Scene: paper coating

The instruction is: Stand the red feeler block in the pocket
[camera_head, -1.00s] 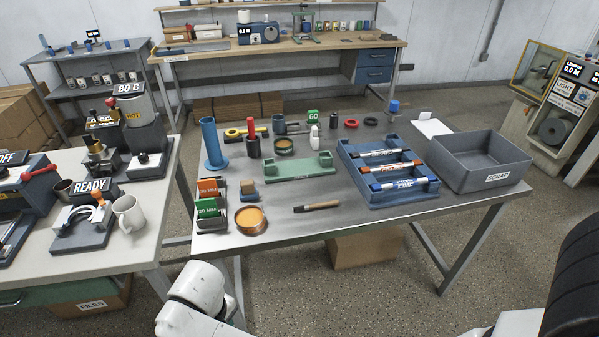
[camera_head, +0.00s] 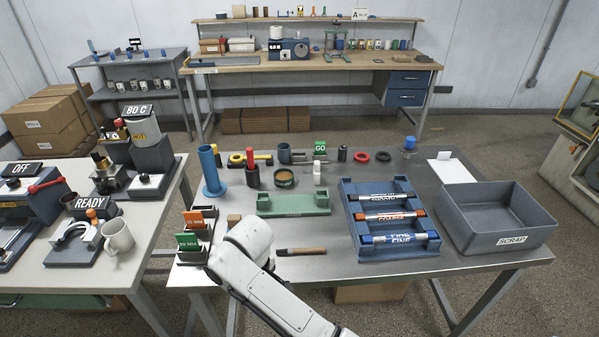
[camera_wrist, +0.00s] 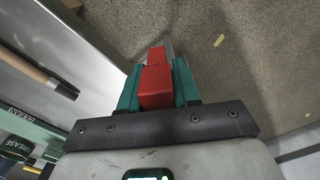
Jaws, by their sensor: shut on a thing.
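The red feeler block (camera_wrist: 157,82) is between the teal fingers of my gripper (camera_wrist: 158,88) in the wrist view. The gripper is shut on it, with bare floor behind it and the table edge to the left. In the head view my white arm reaches up over the table's front edge, and the fingers and red block are hidden. A dark holder (camera_head: 207,250) stands at the table's front left. It holds an upright orange block (camera_head: 194,219) and a green block (camera_head: 188,241). I cannot make out an empty pocket in it.
A wooden-handled tool (camera_head: 300,251) lies right of my arm. Behind it is a green fixture (camera_head: 293,204), with a blue rack of bars (camera_head: 392,251) and a scrap bin (camera_head: 497,220) to the right. A blue tube (camera_head: 212,172) stands behind the holder.

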